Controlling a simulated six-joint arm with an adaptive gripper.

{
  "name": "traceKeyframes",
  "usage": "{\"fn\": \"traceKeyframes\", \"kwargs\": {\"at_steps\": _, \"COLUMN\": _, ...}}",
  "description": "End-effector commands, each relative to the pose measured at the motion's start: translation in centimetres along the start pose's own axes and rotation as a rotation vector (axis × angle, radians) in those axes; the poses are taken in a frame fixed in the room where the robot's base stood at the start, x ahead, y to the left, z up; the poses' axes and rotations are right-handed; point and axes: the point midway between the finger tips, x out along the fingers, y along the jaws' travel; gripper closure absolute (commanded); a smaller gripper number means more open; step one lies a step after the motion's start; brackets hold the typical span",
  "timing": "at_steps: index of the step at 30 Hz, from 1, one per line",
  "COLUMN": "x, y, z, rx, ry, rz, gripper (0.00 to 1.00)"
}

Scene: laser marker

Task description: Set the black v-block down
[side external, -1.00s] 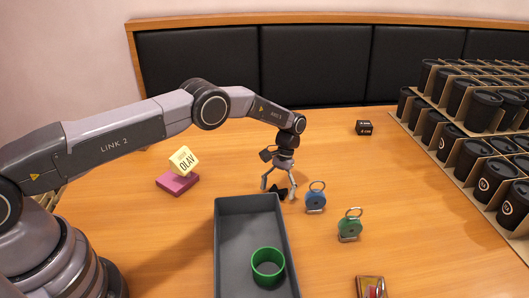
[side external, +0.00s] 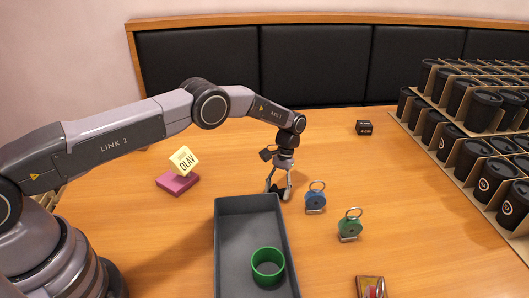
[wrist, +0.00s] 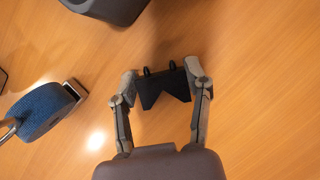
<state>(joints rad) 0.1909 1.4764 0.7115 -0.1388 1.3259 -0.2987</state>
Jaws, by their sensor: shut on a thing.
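The black v-block (wrist: 163,90) sits between the fingertips of my gripper (wrist: 163,82) in the wrist view, with its V notch facing the palm and two small pegs on the far side. My gripper is shut on it, one finger at each side. In the side external view my gripper (side external: 279,190) points down, low over the table behind the grey bin. The v-block (side external: 278,188) is mostly hidden by the fingers there. I cannot tell whether it touches the table.
A yellow block on a pink base (side external: 178,183) is left.

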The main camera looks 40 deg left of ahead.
Motion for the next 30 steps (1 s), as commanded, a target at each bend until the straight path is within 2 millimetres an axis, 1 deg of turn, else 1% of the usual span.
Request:
{"fn": "traceKeyframes", "kwargs": {"at_steps": 5, "x": -1.4, "y": 0.0, "z": 0.5, "rx": 0.000, "ry": 0.002, "rz": 0.001, "gripper": 0.89}}
{"fn": "traceKeyframes", "kwargs": {"at_steps": 8, "x": -3.1, "y": 0.0, "z": 1.2, "rx": 0.000, "ry": 0.003, "rz": 0.001, "gripper": 0.89}}
{"fn": "traceKeyframes", "kwargs": {"at_steps": 10, "x": -3.5, "y": -0.3, "z": 2.1, "rx": -0.001, "ry": 0.000, "rz": 0.000, "gripper": 0.89}}
{"fn": "traceKeyframes", "kwargs": {"at_steps": 17, "x": -5.8, "y": -1.5, "z": 6.2, "rx": 0.000, "ry": 0.000, "rz": 0.000, "gripper": 0.89}}
{"fn": "traceKeyframes", "kwargs": {"at_steps": 20, "x": -6.8, "y": -2.2, "z": 8.3, "rx": -0.001, "ry": 0.001, "rz": 0.001, "gripper": 0.89}}
{"fn": "traceKeyframes", "kwargs": {"at_steps": 24, "x": -6.9, "y": -3.3, "z": 11.2, "rx": -0.002, "ry": 0.000, "rz": 0.001, "gripper": 0.89}}
{"fn": "traceKeyframes", "kwargs": {"at_steps": 30, "x": -7.0, "y": -4.7, "z": 14.6, "rx": -0.001, "ry": 0.001, "rz": 0.001, "gripper": 0.89}}
